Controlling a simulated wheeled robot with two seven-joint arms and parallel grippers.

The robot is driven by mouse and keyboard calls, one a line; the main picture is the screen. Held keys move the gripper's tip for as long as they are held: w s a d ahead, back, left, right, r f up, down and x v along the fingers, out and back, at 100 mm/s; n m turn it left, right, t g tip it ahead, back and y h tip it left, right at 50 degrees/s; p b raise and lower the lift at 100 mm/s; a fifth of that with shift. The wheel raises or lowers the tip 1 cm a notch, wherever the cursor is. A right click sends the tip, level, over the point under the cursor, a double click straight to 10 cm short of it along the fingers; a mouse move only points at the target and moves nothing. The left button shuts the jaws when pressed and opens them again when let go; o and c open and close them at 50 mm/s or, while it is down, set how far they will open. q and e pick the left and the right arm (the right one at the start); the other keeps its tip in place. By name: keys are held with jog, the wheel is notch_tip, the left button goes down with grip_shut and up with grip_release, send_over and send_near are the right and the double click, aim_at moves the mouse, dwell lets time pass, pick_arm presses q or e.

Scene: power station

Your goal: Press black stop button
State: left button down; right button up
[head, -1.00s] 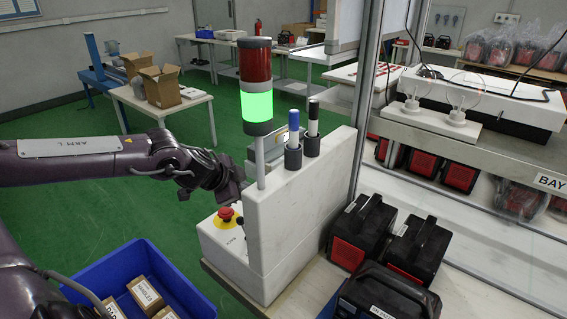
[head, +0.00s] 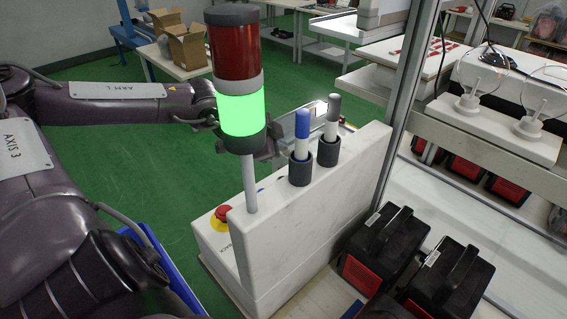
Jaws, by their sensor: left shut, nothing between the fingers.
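The control box (head: 213,243) has a red mushroom button (head: 224,213) on a yellow base on its sloped top. A white upright panel (head: 300,215) hides most of the box's top. I cannot make out the black stop button; it may be behind the panel. My left gripper (head: 268,148) is shut and empty. It is above the box, partly hidden behind the signal tower's lit green section (head: 241,104). I cannot tell how far it is from the box. My right gripper is not in view.
The signal tower's pole (head: 249,185) stands at the panel's left edge. A blue marker (head: 302,130) and a grey-capped marker (head: 332,118) stand in holders on the panel. Black-and-red cases (head: 375,245) sit at right.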

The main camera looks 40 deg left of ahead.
pick_arm(q)
notch_tip(320, 180, down, 6)
jog(key=b, duration=0.6)
jog(key=shift+f, duration=0.25)
notch_tip(320, 180, down, 2)
jog(key=shift+w+f+b, duration=0.1)
jog(key=shift+b, duration=0.45)
jog(key=shift+f, duration=0.2)
dwell(0.9)
jog(key=shift+f, duration=0.25)
